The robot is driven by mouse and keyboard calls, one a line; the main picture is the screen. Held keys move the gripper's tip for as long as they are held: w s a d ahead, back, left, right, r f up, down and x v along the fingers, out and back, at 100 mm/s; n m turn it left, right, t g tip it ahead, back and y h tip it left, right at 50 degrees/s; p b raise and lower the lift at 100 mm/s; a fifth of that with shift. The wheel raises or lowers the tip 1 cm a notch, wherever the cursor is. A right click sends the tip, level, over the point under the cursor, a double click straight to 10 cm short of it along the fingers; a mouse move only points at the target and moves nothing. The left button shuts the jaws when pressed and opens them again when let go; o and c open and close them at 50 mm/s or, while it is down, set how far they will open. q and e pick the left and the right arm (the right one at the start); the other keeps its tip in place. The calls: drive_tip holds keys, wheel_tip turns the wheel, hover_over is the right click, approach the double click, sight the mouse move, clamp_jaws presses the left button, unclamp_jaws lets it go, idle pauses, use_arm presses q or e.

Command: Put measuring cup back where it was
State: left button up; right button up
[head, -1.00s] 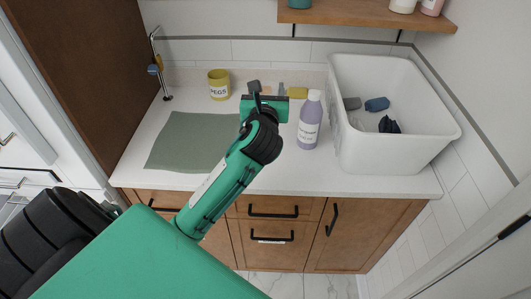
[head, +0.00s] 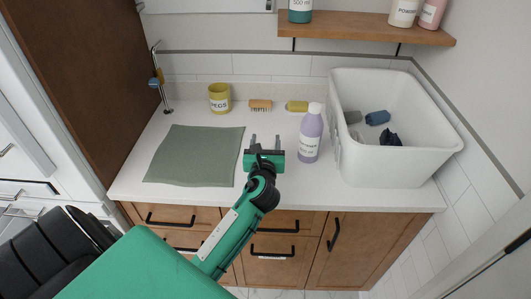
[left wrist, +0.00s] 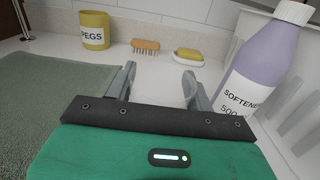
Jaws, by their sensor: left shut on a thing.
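My left gripper (head: 265,142) is over the middle of the counter, left of the lilac softener bottle (head: 310,135). In the left wrist view its two grey fingers (left wrist: 158,85) stand apart, pointing towards the back wall. My right gripper is not in view.
The yellow pegs pot (head: 219,98), wooden brush (head: 260,105) and yellow item (head: 297,106) stand along the back. A green mat (head: 195,155) lies left. A white basin (head: 375,165) fills the right. More bottles (head: 403,12) stand on the shelf (head: 370,30).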

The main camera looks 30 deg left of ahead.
use_arm(q)
wheel_tip(320, 180, down, 3)
drive_tip(key=shift+f+b, duration=0.3)
drive_tip(key=shift+f, duration=0.15)
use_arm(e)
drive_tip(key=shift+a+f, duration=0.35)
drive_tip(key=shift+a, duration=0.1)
use_arm(q)
drive_tip(key=shift+f, duration=0.15)
drive_tip(key=o, duration=1)
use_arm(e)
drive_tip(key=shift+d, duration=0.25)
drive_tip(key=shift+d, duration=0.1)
